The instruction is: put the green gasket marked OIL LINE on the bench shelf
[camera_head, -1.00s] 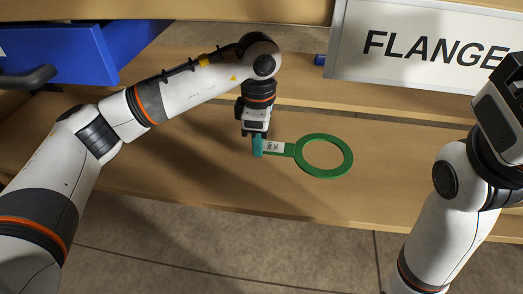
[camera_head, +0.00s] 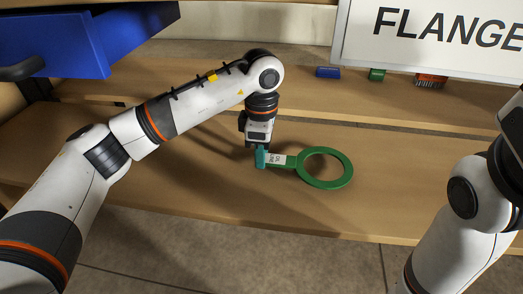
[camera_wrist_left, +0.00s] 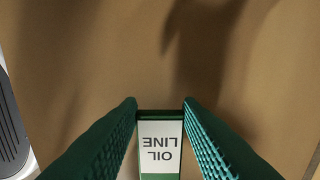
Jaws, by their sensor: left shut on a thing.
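The green gasket (camera_head: 346,178) is a flat ring with a tab bearing a white label. In the left wrist view the label (camera_wrist_left: 161,148) reads OIL LINE, upside down. My left gripper (camera_head: 261,158) is shut on the tab, with a green finger pad on each side of it. The ring points right, over the front wooden shelf board (camera_head: 200,190) of the bench. I cannot tell whether the gasket touches the board. My right arm (camera_head: 462,200) shows at the right edge of the head view; its fingers are out of view.
A white FLANGE sign (camera_head: 430,45) stands at the back right. Behind, on the rear board, are a blue block (camera_head: 328,72), a green block (camera_head: 377,75) and an orange-brown brush-like item (camera_head: 431,81). A blue drawer (camera_head: 90,40) juts out at upper left. The front board's right part is clear.

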